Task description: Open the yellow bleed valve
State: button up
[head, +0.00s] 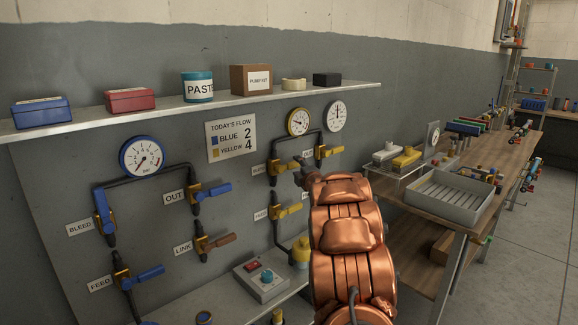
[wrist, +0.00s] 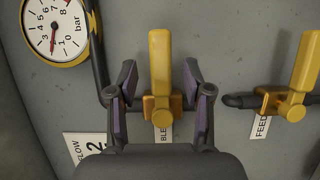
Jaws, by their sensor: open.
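The yellow bleed valve (wrist: 160,60) is in the middle of the wrist view, by a label partly reading "BLE". Its handle points up in that picture, crosswise to the dark pipe. My gripper (wrist: 160,75) is open, one finger on each side of the handle, with a gap on both sides. The fingers hold nothing. In the head view the yellow bleed valve (head: 276,168) is on the left pipe of the yellow-gauge circuit. My copper-coloured arm reaches up beside it and hides most of the gripper there.
The yellow feed valve (wrist: 298,85) is to the right in the wrist view. The yellow-rimmed gauge (wrist: 55,28) is at upper left. A second circuit with blue handles and a blue gauge (head: 142,157) is at left in the head view. A workbench (head: 470,190) stands at right.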

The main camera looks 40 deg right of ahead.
aim_at(296, 165)
jog(key=shift+p+x, duration=0.4)
jog(key=shift+x, duration=1.3)
jog(key=shift+a, duration=0.1)
grip_shut()
